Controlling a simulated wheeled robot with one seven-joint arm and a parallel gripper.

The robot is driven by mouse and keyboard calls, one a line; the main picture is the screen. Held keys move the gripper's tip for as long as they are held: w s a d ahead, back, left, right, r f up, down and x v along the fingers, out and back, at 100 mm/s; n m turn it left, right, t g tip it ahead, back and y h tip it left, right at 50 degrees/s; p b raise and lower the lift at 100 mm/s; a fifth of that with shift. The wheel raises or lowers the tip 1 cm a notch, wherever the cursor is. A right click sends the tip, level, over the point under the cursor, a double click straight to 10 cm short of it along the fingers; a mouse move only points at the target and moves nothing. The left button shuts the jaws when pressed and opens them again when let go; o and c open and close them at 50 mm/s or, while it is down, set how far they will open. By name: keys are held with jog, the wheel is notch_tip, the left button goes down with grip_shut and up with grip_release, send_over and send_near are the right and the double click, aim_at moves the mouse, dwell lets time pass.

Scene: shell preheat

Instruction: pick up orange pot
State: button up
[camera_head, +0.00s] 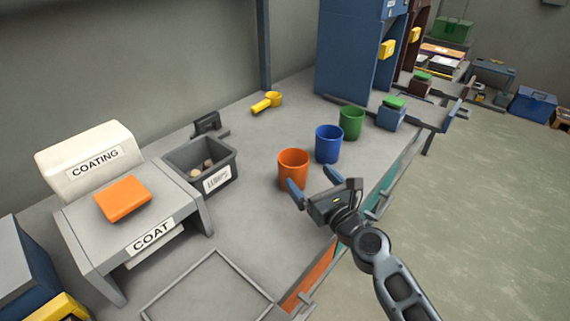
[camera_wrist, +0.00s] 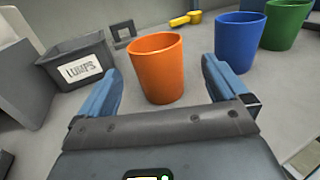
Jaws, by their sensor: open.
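The orange pot (camera_head: 293,168) stands upright on the grey bench, left of a blue pot (camera_head: 328,144) and a green pot (camera_head: 351,122). My gripper (camera_head: 312,184) is open and empty, just in front of the orange pot. In the wrist view the orange pot (camera_wrist: 157,68) is ahead, between the directions of the two blue fingers (camera_wrist: 160,88). The fingers are not shut on it. Whether they reach beside its near wall I cannot tell.
A grey bin labelled LUMPS (camera_head: 201,169) stands left of the pot. A yellow scoop-like thing (camera_head: 266,102) lies behind. The COAT stand (camera_head: 135,225) with an orange block (camera_head: 122,198) is at the left. The bench's front edge runs close to my arm.

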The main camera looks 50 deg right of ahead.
aim_at(287, 153)
jog(key=x, duration=0.2)
jog(key=shift+w+r, duration=0.15)
jog(key=shift+w, duration=0.1)
jog(key=shift+a+p+x, duration=0.2)
jog(key=shift+p+x, duration=0.45)
jog(key=shift+x, duration=2.15)
jog(key=shift+w, duration=0.1)
jog(key=c, duration=1)
